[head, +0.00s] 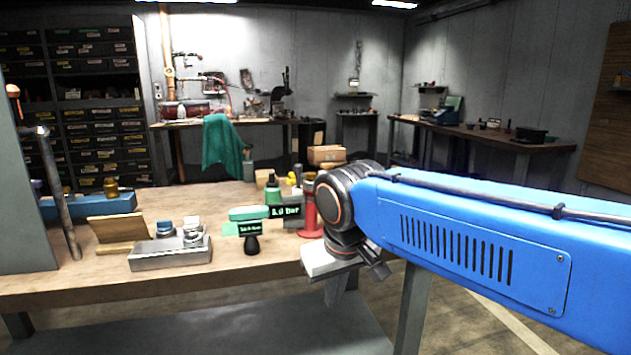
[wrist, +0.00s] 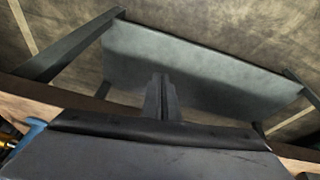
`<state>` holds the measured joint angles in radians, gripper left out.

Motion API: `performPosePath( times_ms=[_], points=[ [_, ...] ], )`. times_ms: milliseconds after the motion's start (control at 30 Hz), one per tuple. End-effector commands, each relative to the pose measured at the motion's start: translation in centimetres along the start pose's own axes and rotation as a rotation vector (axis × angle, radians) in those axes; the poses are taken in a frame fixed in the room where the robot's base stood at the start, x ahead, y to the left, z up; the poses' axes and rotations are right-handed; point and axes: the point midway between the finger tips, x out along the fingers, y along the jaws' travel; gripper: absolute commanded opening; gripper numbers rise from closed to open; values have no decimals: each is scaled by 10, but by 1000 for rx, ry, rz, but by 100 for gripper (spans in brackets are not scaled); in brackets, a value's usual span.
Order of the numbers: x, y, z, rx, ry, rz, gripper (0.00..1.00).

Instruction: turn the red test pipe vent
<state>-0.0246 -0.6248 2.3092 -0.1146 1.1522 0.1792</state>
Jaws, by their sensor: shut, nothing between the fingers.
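I cannot make out the vent itself. My gripper (head: 336,290) hangs at the bench's right front edge, pointing down, in front of and below the red part and apart from it. In the wrist view my gripper's fingers (wrist: 160,92) are together with nothing between them. The red part is not visible in that view.
On the workbench (head: 60,285) are a grey metal block with knobs (head: 168,250), a wooden block (head: 117,228), a green bottle (head: 272,190) and cardboard boxes (head: 326,155). The bench's lower shelf (wrist: 205,70) shows beneath my fingers. Open floor lies right of the bench.

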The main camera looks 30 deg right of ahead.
Motion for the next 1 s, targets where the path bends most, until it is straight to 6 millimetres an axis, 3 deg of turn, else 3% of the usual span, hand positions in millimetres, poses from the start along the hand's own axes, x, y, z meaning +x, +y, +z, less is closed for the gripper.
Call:
performPosePath(
  times_ms=[367, 1000],
  points=[
    [-46, 15, -66, 110, -65, 109, 0],
    [-150, 42, -232, 518, -134, 471, 0]
  ],
)
